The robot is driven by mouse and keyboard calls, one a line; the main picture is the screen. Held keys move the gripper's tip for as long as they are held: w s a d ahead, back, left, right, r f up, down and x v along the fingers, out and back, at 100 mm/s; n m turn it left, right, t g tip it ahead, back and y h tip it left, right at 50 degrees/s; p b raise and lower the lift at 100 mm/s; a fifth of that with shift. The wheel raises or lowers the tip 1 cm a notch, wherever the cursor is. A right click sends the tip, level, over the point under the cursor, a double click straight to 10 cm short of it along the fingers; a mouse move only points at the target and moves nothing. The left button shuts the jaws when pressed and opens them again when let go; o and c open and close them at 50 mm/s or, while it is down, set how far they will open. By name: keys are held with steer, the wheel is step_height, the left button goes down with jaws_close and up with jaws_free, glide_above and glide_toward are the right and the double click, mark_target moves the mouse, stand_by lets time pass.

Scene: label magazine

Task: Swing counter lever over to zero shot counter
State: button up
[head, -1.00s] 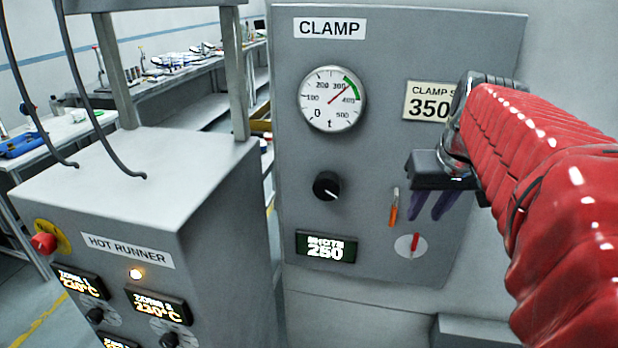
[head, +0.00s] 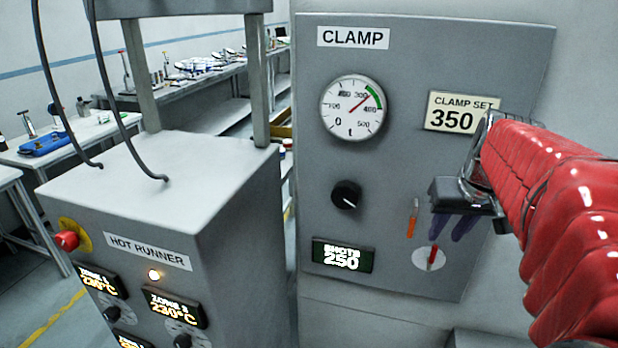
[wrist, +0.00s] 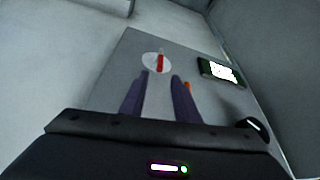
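The shot counter display (head: 343,256) at the lower left of the grey CLAMP panel reads SHOTS 250; it also shows in the wrist view (wrist: 220,71). A small red lever (head: 432,257) sits on a white round plate (head: 420,259) to the right of the display. The lever (wrist: 160,62) stands nearly upright in the wrist view. My gripper (head: 450,234) is open, its two dark purple fingers pointing at the panel just above the lever in the head view. In the wrist view the lever appears between and beyond the fingertips (wrist: 160,76). Contact is not visible.
An orange-handled part (head: 412,220) is on the panel close to my fingers, partly hidden by one finger in the wrist view. A black knob (head: 346,195) and a gauge (head: 352,108) are further left. The HOT RUNNER cabinet (head: 155,185) stands left of the panel.

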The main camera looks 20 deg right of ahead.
mark_target(436, 246)
steer(key=x, duration=0.9)
steer(key=shift+c, duration=0.2)
jaws_close()
steer(key=shift+a, duration=0.1)
